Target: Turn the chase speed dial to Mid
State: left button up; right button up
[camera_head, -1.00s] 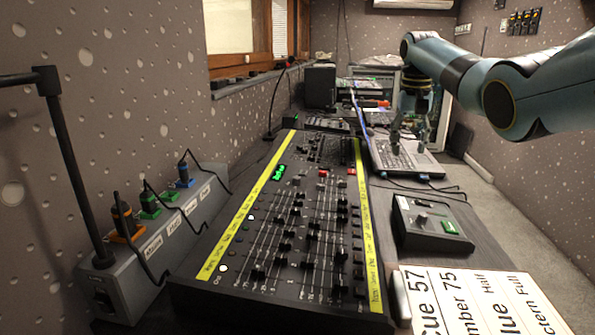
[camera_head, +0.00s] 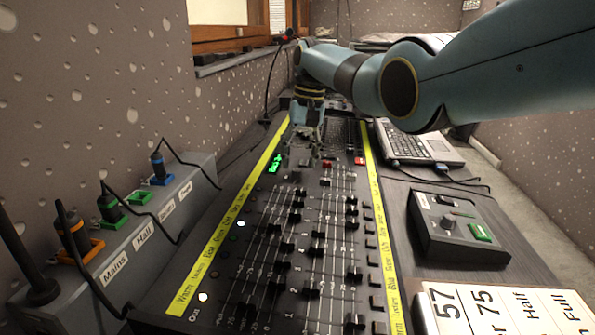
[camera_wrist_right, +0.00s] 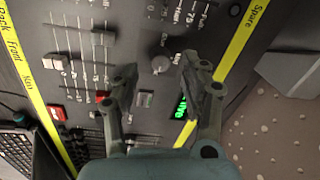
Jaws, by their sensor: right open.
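A round grey knob (camera_wrist_right: 161,64) sits on the black fader console (camera_wrist_right: 150,20), beside a lit green display (camera_wrist_right: 181,106) in the wrist view. The display also shows in the head view (camera_head: 276,163). My right gripper (camera_head: 303,160) is open and empty above the far part of the console. In the wrist view its fingertips (camera_wrist_right: 162,80) are spread, with the knob between them in the picture, apart from it. The gripper hides that part of the console in the head view. The knob's marks are too small to read. My left gripper is not seen.
A small box (camera_head: 440,250) with another knob (camera_head: 447,222) and a green button (camera_head: 481,232) stands to the right. A laptop (camera_head: 420,147) is behind it. Cue cards (camera_head: 505,310) lie in front. A grey plug box (camera_head: 150,235) with cables stands left.

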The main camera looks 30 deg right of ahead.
aim_at(297, 173)
jog(key=f, duration=0.2)
jog(key=shift+w+a+f+b, duration=0.1)
jog(key=shift+a+f+b, duration=0.1)
jog(key=shift+f+b, duration=0.15)
jog(key=c, duration=0.4)
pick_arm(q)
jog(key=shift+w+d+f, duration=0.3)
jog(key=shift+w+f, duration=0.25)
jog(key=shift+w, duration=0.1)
pick_arm(e)
grip_shut()
